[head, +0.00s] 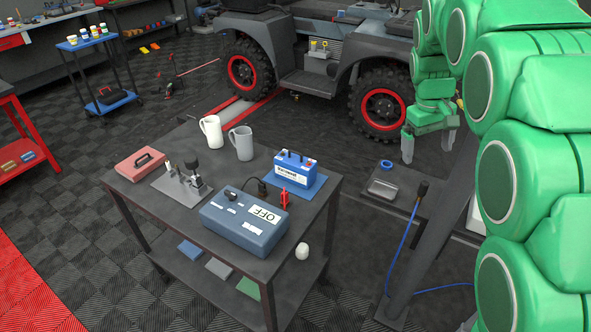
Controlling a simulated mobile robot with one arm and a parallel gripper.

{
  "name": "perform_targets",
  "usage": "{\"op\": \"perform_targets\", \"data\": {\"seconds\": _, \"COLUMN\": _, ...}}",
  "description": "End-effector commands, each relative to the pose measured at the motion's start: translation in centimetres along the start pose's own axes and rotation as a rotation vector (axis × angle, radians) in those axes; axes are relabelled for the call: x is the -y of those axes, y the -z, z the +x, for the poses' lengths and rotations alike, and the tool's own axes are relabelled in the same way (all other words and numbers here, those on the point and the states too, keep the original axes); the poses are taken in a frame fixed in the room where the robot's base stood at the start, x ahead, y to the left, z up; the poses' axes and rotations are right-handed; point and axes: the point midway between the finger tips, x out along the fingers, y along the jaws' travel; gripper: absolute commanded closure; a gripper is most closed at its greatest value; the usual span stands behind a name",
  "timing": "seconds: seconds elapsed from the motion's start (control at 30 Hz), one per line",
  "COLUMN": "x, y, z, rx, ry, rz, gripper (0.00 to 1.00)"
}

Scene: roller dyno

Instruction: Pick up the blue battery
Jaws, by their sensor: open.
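The blue battery (295,169) stands upright on a blue mat (311,188) at the right back part of a dark table (170,209). It has a white label on its front and a dark handle on top. My gripper (429,146) is open and empty, with its two grey fingers pointing down. It is to the right of the table, apart from the battery. The green arm fills the right side of the view.
A blue-grey box marked OFF (243,221), with a red clamp (284,199), sits in front of the battery. Two mugs (241,142) stand behind and left. A red case (139,165) and a grey plate with a fixture (182,184) are farther left. A vehicle (318,78) stands behind.

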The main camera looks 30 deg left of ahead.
Motion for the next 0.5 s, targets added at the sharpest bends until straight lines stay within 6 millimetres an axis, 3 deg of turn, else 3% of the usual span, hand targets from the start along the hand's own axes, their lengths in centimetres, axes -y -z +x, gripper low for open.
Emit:
{"op": "perform_targets", "data": {"seconds": 0.1, "x": 1.1, "y": 3.4, "z": 0.5, "rx": -0.011, "ry": -0.011, "rz": -0.062, "gripper": 0.0}}
{"op": "perform_targets", "data": {"seconds": 0.5, "x": 6.2, "y": 13.9, "z": 2.3, "rx": -0.062, "ry": -0.045, "rz": -0.276, "gripper": 0.0}}
